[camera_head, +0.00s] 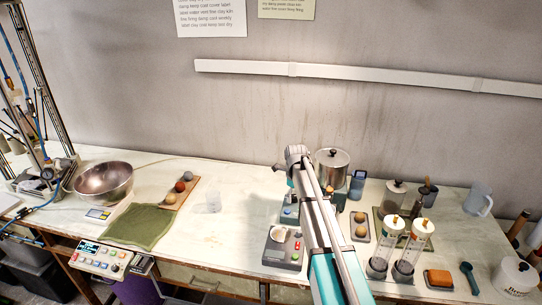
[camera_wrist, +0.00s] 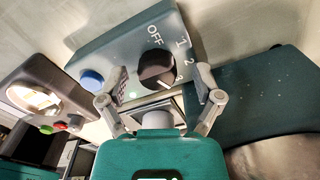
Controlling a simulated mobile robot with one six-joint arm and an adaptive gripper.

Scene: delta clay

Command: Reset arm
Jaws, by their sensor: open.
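My gripper (camera_wrist: 156,92) is open in the wrist view, its two fingers spread apart with nothing held between them. A black knob (camera_wrist: 156,68) shows just beyond and between the fingertips, on a blue-grey control box (camera_wrist: 120,52) marked OFF, 1, 2 and 3. I cannot tell whether a finger touches the knob or box. A round blue button (camera_wrist: 91,79) is left of the knob. In the head view my arm reaches over the bench from the bottom, and its bulk hides the fingers. Part of the box (camera_head: 289,215) shows left of the arm.
A grey device (camera_head: 281,252) with red and green buttons stands left of my arm. A metal canister (camera_head: 332,164), clear cylinders (camera_head: 414,247) and jars crowd the right side. A steel bowl (camera_head: 104,181), green cloth (camera_head: 139,225) and wooden board (camera_head: 181,191) lie left.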

